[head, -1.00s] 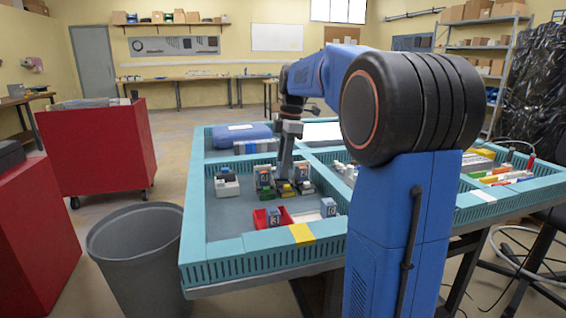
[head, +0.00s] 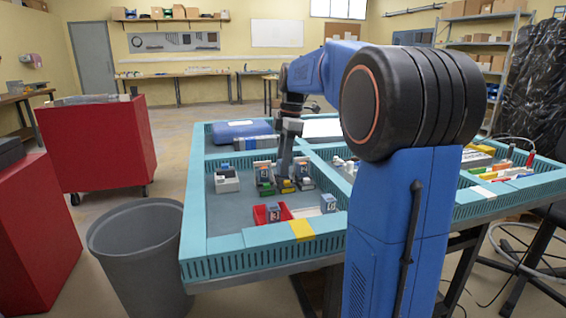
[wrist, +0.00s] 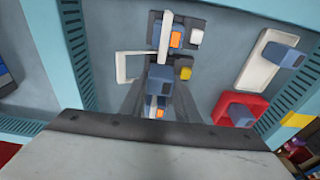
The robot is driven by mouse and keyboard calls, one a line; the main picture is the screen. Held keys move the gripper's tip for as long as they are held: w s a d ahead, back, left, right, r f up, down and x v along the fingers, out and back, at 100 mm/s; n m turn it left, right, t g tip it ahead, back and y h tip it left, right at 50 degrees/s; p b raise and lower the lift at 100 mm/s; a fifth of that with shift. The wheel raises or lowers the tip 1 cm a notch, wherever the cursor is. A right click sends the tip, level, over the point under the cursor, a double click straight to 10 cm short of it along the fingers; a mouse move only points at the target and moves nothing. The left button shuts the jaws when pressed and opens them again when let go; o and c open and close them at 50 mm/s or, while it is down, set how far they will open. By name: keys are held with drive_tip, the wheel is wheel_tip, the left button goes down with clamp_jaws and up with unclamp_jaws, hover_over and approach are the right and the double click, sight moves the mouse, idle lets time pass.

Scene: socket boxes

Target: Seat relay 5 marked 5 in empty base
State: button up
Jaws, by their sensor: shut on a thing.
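My gripper (head: 286,172) points down over the middle one of a row of relay bases. In the wrist view its fingers (wrist: 159,76) are shut on a blue-grey relay (wrist: 158,80); its number is not readable. The relay is at the middle base, which has a yellow block (wrist: 186,73) in front. Whether it is fully down in the base, I cannot tell. A white frame (wrist: 130,66) stands out beside this base. The neighbouring base on the right holds a blue relay with an orange face (wrist: 176,38); the left one holds a relay marked 4 (head: 262,169).
A red tray (head: 259,215) holds a relay marked 3 (head: 275,213). A white tray (wrist: 248,66) holds a relay marked 6 (head: 329,203). A white box (head: 227,184) stands left of the bases. Teal walls (head: 270,237) edge the table; the grey floor at front left is clear.

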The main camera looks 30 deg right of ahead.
drive_tip(key=shift+f, duration=0.7)
idle(0.6)
drive_tip(key=o, duration=1.1)
drive_tip(key=shift+o, duration=0.7)
drive_tip(key=shift+r, duration=0.5)
drive_tip(key=shift+o, duration=0.9)
drive_tip(key=shift+r, duration=3.3)
drive_tip(key=shift+c, duration=0.6)
